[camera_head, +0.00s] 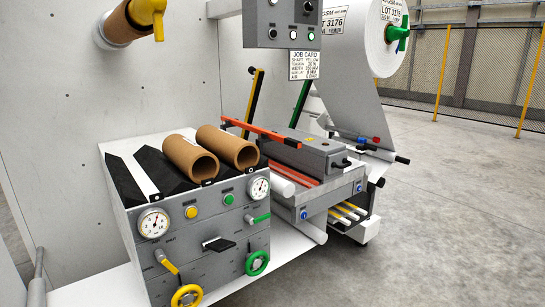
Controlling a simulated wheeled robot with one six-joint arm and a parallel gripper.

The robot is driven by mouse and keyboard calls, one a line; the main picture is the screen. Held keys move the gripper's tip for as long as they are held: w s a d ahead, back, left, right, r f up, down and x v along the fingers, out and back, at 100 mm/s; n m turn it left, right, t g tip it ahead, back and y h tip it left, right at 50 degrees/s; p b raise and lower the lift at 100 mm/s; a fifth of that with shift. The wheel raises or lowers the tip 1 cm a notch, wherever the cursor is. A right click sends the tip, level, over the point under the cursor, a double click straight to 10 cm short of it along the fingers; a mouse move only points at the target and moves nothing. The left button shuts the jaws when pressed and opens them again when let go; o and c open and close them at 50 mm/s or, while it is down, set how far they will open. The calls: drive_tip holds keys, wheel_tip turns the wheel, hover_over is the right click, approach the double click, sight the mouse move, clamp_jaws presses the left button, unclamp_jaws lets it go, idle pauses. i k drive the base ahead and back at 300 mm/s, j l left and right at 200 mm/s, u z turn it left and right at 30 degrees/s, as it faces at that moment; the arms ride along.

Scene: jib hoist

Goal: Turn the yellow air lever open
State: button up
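The yellow air lever (168,264) is on the front of the grey control cabinet (215,256), at its lower left. Its pale pivot end is at the upper left and its yellow handle slants down to the right. It sits below the left round gauge (153,223) and above the yellow handwheel (187,296). Nothing covers the lever. The needle of the gauge is too small to read surely. My gripper is not in view.
A green lever (260,218) and green handwheel (257,263) are on the cabinet's right side. A black handle (218,244) juts out between the two sides. Cardboard cores (190,158) lie on top. Open concrete floor (430,230) lies to the right.

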sight(161, 257)
drive_tip(key=l, duration=0.3)
drive_tip(key=i+l+u, duration=0.15)
drive_tip(key=i+u, duration=0.25)
drive_tip(key=i+l+u, duration=0.4)
drive_tip(key=k+j, duration=0.1)
drive_tip(key=j, duration=0.05)
